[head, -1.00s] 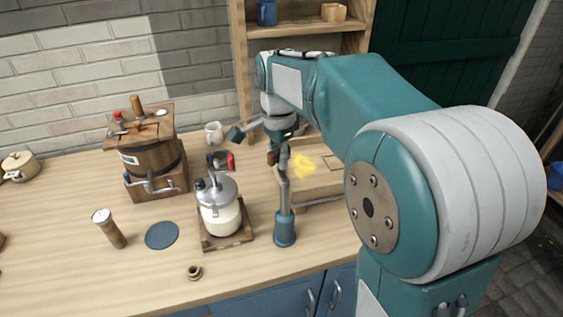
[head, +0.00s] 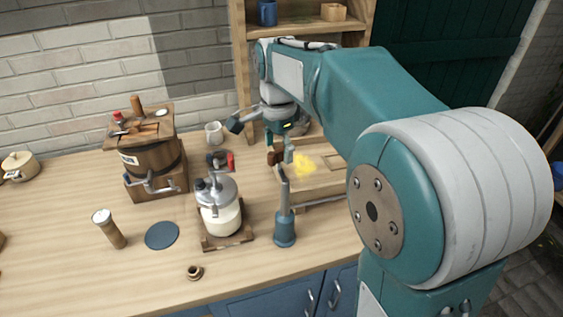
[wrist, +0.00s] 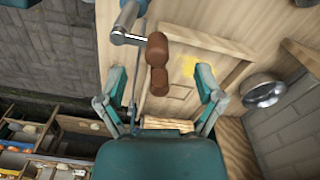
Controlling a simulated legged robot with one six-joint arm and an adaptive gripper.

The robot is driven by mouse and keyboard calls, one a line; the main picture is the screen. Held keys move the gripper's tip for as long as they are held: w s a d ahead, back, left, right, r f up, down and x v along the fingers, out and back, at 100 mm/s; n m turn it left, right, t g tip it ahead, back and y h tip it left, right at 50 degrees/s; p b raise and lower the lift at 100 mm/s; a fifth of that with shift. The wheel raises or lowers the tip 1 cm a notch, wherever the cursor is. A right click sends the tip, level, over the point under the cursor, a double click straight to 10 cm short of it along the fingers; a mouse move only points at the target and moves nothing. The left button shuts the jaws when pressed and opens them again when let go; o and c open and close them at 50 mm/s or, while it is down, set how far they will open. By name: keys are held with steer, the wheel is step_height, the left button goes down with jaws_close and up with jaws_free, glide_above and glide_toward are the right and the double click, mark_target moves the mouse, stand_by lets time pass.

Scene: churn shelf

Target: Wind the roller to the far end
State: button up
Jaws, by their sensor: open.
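My gripper (head: 262,142) is open above the bench, fingers spread and empty. In the wrist view its fingertips (wrist: 160,74) lie on either side of a brown crank handle (wrist: 157,66); I see no contact. The handle (head: 273,157) joins a grey metal crank arm (wrist: 128,38) by the top of a teal-based post (head: 284,225). A grooved wooden roller (wrist: 168,124) shows in the wrist view, partly hidden by my gripper's body. The shallow wooden tray (head: 325,187) carries a yellow patch of butter (head: 304,165).
The bench front is mostly clear.

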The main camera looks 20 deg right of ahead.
steer(key=shift+r, duration=2.45)
